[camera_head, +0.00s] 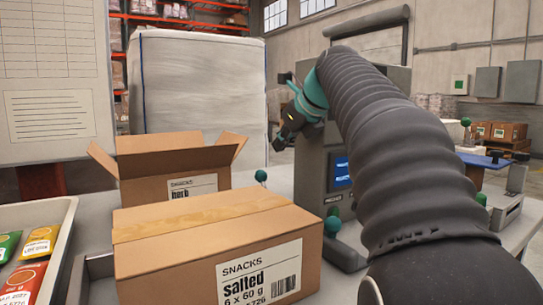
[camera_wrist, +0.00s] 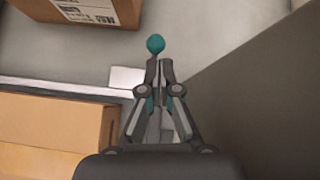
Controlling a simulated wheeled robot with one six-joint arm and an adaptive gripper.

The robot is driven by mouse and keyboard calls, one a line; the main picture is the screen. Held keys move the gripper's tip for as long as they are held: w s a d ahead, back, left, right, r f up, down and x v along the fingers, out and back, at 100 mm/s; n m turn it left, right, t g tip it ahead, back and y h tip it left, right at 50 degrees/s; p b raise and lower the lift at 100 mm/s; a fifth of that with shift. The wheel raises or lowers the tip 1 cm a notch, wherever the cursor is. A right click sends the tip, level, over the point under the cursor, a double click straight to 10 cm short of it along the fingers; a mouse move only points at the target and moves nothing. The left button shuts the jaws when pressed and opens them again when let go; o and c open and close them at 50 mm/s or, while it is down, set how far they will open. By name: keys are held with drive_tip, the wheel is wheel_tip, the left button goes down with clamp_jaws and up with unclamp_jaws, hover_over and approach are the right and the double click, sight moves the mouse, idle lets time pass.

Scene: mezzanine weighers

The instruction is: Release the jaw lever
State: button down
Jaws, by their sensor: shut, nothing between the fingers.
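A lever with a teal ball knob (camera_head: 261,175) stands on the bench between the open carton and the grey machine in the head view. In the wrist view, a teal ball (camera_wrist: 155,44) shows just beyond my fingertips; it appears to be the same knob. I cannot tell for sure that this is the jaw lever. My gripper (camera_head: 279,143) hangs above and right of the knob in the head view, pointing down. Its fingers (camera_wrist: 158,64) are shut with nothing between them. I see no clear contact with the knob.
A closed "salted" carton (camera_head: 215,250) fills the front, and an open carton (camera_head: 170,175) stands behind it. A tray of snack packs (camera_head: 35,265) is at left. The grey machine (camera_head: 338,200) with a blue screen and another teal knob (camera_head: 333,224) stands close at right.

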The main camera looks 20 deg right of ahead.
drive_tip(key=shift+v, duration=1.55)
drive_tip(key=shift+a, duration=0.1)
